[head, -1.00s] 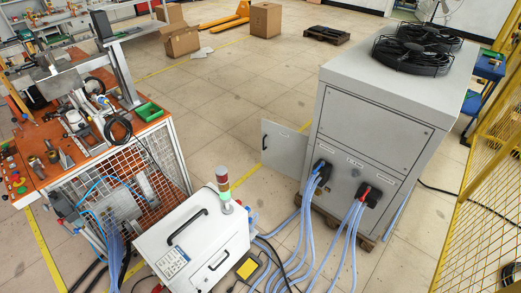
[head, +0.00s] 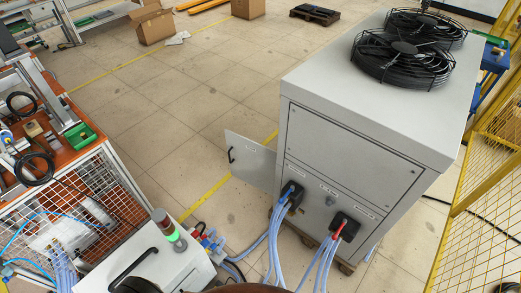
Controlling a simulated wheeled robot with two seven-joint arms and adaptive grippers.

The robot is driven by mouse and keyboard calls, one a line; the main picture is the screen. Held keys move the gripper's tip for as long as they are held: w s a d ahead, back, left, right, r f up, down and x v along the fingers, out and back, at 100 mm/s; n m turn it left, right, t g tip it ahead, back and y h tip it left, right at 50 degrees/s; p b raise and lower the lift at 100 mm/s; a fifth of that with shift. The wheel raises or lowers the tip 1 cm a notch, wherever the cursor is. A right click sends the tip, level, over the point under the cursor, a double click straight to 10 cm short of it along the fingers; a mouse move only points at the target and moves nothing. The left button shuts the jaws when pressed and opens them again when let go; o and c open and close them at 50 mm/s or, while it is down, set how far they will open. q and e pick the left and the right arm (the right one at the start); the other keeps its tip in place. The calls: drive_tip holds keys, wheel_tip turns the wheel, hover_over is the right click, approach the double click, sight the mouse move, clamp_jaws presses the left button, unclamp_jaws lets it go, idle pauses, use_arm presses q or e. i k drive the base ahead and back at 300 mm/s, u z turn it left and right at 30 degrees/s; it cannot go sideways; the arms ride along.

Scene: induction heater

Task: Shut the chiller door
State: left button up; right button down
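The chiller (head: 350,145) is a large grey cabinet at the right of the head view, with two black fans on its top. Its door (head: 251,160) is a light grey panel with a small dark handle at its left end. The door stands open, swung out to the left from the cabinet's left edge. Neither gripper is in view. A dark rounded shape shows at the bottom edge; I cannot tell what it is.
Blue hoses (head: 277,240) run from the chiller's front down to the floor. A white box with a signal lamp (head: 168,230) stands at the bottom. An orange-topped bench (head: 75,150) is on the left, a yellow mesh fence (head: 475,225) on the right. The floor left of the door is clear.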

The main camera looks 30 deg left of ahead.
sight(253, 163)
drive_tip(key=i, duration=0.35)
drive_tip(key=u, duration=1.15)
